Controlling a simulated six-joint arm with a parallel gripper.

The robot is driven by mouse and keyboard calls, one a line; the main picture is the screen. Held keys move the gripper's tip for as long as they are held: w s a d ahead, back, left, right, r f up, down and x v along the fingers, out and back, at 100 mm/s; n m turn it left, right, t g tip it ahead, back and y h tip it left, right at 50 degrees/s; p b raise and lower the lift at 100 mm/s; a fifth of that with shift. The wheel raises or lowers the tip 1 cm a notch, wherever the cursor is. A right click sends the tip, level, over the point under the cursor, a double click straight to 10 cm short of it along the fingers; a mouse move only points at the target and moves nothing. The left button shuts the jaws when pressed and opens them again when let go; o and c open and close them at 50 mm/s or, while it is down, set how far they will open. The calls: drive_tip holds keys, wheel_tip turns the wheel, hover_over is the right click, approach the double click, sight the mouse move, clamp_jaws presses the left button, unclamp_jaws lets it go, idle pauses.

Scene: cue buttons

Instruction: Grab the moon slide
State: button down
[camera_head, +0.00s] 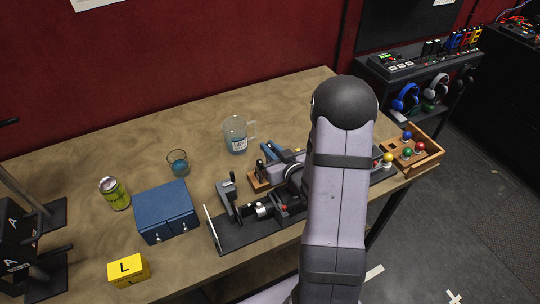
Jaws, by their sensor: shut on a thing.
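My arm (338,205) stands large in front, right of the middle, and covers part of the table and of the dark equipment. I cannot pick out my gripper or its fingertips; they are hidden or lost among the dark parts left of the arm. I cannot make out the moon slide or any moon picture. A small wooden block (257,184) with dark upright pieces is at the left of the arm. In front of it lies a dark device with a silver cylinder (263,211), on a dark base plate (231,238) with a thin pale panel (211,228) at its left end.
A wooden tray (428,158) holds coloured balls at the right edge.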

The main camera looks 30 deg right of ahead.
drive_tip(key=shift+r, duration=2.2)
